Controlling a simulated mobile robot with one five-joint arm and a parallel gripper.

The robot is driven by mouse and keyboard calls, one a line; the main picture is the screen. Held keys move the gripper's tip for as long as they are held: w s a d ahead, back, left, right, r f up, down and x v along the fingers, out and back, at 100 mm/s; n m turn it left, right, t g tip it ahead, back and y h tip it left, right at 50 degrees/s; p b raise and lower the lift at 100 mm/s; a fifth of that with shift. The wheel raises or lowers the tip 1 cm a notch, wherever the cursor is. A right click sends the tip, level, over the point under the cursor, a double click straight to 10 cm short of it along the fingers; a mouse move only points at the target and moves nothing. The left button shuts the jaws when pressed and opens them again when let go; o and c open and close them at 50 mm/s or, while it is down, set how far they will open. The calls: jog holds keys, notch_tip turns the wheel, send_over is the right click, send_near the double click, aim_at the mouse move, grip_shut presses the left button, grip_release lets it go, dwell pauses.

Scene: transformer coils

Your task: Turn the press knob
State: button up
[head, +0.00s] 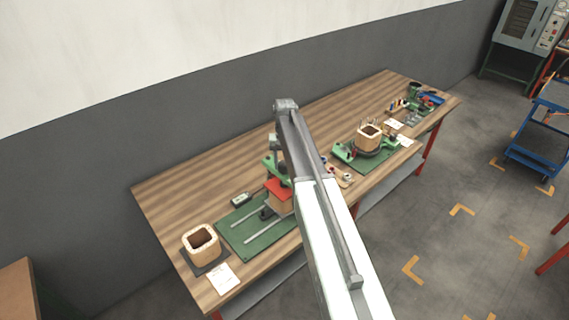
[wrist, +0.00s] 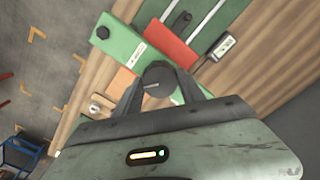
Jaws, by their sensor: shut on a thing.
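The press knob (wrist: 156,73) is a dark round cap with a pale mark, seen from above in the wrist view. My gripper (wrist: 157,86) has one finger on each side of the knob and is shut on it. The press has a green top plate (wrist: 118,38) and a red block (wrist: 170,45) beside it. In the head view the green press frame (head: 268,162) and the red block (head: 277,188) show left of my arm. My arm hides the knob and gripper there.
The press stands on a green base (head: 240,232) on a wooden workbench (head: 160,195). A square wooden coil former (head: 187,243) and a paper sheet (head: 222,280) lie at the bench's near left. A small control box (head: 240,199) sits behind the base. Another green fixture (head: 372,162) stands to the right.

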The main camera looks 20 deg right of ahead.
jog(key=m, duration=0.4)
jog(key=shift+m, duration=0.3)
jog(key=m, duration=0.4)
jog(key=shift+m, duration=0.3)
jog(key=m, duration=0.4)
jog(key=shift+m, duration=2.4)
jog(key=o, duration=1.4)
jog(key=shift+c, duration=0.2)
